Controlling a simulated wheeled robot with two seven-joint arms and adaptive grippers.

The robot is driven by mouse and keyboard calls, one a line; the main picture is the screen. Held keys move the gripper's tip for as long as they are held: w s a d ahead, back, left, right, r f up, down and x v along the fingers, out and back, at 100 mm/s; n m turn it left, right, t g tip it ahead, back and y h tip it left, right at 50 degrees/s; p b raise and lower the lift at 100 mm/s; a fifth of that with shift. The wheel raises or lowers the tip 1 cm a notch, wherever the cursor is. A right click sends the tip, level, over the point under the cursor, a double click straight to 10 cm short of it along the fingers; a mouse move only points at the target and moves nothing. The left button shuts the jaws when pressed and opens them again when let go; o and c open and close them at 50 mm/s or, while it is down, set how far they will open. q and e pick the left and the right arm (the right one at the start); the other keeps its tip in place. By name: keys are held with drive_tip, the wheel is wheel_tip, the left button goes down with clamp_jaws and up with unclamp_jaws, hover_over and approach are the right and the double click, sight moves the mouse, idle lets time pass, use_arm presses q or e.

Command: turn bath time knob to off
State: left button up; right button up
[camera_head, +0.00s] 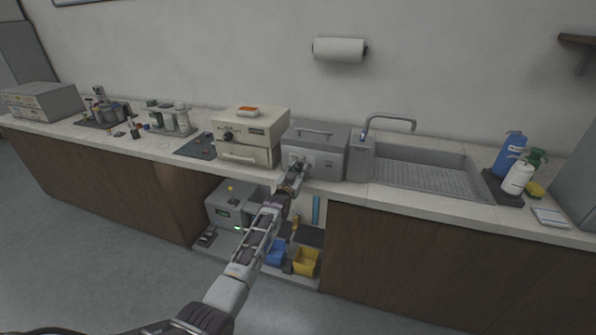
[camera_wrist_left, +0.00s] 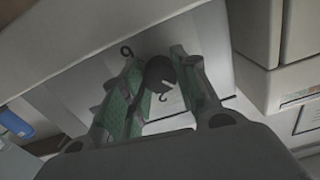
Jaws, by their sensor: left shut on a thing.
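The grey bath (camera_head: 328,138), a box with a lid handle, stands on the counter left of the sink. My left gripper (camera_head: 298,168) is at its front face and hides part of it in the head view. In the left wrist view, the dark round time knob (camera_wrist_left: 158,76) sits between the two green-padded fingers of my left gripper (camera_wrist_left: 162,95), which is shut on it. A small dark ring shape (camera_wrist_left: 127,51) shows beside it on the bath front. The knob's setting cannot be read. My right gripper is not in view.
A beige instrument (camera_head: 262,128) stands just left of the bath. The sink (camera_head: 420,172) and faucet (camera_head: 390,118) are to its right. Below, an open bay holds a grey box (camera_head: 225,200), a blue bin (camera_head: 275,253) and a yellow bin (camera_head: 306,262).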

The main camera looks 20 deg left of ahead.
use_arm(q)
drive_tip(key=shift+f, duration=0.2)
drive_tip(key=o, duration=0.8)
drive_tip(key=shift+o, duration=1.1)
drive_tip(key=shift+r, duration=0.1)
drive_tip(key=s, duration=1.2)
drive_tip(key=shift+a, duration=0.2)
drive_tip(key=shift+s, duration=0.1)
